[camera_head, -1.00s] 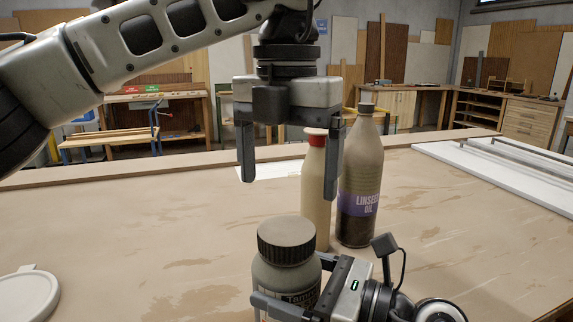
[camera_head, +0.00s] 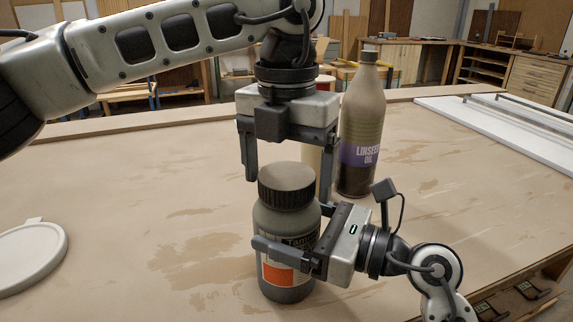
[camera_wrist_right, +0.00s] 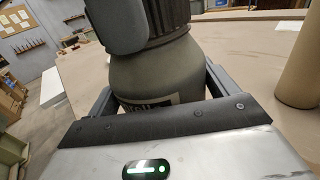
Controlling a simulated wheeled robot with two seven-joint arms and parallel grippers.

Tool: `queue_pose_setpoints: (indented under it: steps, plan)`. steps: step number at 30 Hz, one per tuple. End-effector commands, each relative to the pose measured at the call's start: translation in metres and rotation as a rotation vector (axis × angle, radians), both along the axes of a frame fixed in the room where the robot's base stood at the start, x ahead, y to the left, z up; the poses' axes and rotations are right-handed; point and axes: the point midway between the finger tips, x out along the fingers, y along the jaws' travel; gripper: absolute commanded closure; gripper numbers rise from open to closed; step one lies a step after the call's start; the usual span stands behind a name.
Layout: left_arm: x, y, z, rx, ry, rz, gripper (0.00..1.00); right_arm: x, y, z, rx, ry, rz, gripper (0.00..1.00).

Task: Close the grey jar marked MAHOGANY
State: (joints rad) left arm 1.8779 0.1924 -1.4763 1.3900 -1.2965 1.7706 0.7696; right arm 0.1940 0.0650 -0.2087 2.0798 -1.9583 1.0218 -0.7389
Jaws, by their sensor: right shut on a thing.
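The grey jar (camera_head: 272,222) stands upright on the bench, with a dark ribbed lid (camera_head: 287,187) on its mouth. Its label is partly covered; I read "Tan..." above an orange patch, and cannot see MAHOGANY. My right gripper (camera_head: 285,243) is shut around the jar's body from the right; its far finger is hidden. My left gripper (camera_head: 288,189) points down over the jar, open, its fingers on either side of the lid with a visible gap at the left. In the right wrist view a grey finger (camera_wrist_right: 116,25) is close in front of the ribbed lid (camera_wrist_right: 168,18).
A linseed oil bottle (camera_head: 361,130) stands behind right. A cream bottle (camera_head: 311,160) is mostly hidden behind my left gripper. A round pale lid-like disc (camera_head: 30,255) lies at the left edge. White panel (camera_head: 500,135) at right.

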Motion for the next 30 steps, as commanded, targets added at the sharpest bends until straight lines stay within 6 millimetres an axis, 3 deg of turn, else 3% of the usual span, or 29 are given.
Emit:
queue_pose_setpoints:
  steps: [1, 4, 5, 14, 17, 25, 30]
  plan:
    - [0.0000, 0.0000, 0.0001, 0.000, 0.000, 0.000, 0.28, 0.0000, 0.0000, -0.0007, -0.001, 0.002, 0.000, 0.78]
    - [0.0000, 0.0000, 0.0002, 0.000, 0.000, 0.000, 0.56, 0.0000, 0.0000, -0.0007, -0.001, 0.002, 0.000, 0.78]
    - [0.0000, 0.0000, 0.0002, 0.000, 0.000, 0.000, 0.57, 0.0000, 0.0000, -0.0007, -0.001, 0.002, 0.000, 0.78]
    - [0.0000, 0.0000, 0.0003, 0.000, 0.000, -0.024, 0.59, 0.0000, -0.0001, -0.0007, 0.000, 0.001, 0.000, 0.78]
    - [0.0001, 0.0000, 0.0000, 0.000, 0.000, -0.151, 0.59, 0.0000, -0.0001, -0.0007, -0.001, 0.002, 0.000, 0.78]
    - [0.0002, -0.0003, 0.0000, 0.000, -0.001, -0.698, 0.59, 0.0000, -0.0001, -0.0007, -0.001, 0.002, 0.000, 0.78]
    - [0.0003, -0.0001, 0.0002, 0.000, -0.001, -0.709, 0.59, 0.0000, -0.0001, -0.0007, -0.001, 0.002, 0.000, 0.78]
